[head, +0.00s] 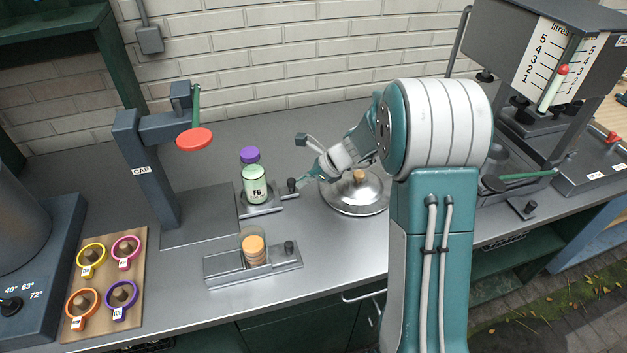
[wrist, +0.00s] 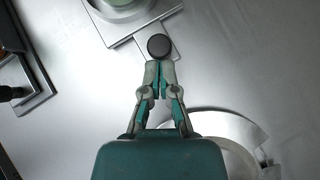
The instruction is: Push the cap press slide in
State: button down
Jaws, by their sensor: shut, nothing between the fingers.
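The cap press (head: 150,165), a dark post and arm marked CAP with a red disc (head: 195,139) and green lever, stands at the left in the head view. Right of it, the slide (head: 262,209) carries a pale green bottle (head: 255,188) with a purple cap. The slide's dark round knob (head: 291,184) sits at its right end; the knob also shows in the wrist view (wrist: 159,46). My gripper (wrist: 159,66) is shut and empty, its fingertips right at the knob's edge; I cannot tell whether they touch. In the head view my gripper (head: 306,181) is right of the knob.
A second slide (head: 225,271) with a glass of orange pieces and its own knob lies in front. A round metal lid (head: 352,194) lies under my arm. A wooden board (head: 105,285) with several coloured rings is front left. A dispenser (head: 540,70) stands right.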

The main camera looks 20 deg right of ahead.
aim_at(246, 197)
jog(key=shift+d, duration=0.35)
jog(key=a, duration=1.2)
jog(key=shift+a, duration=0.4)
jog(key=shift+d, duration=0.15)
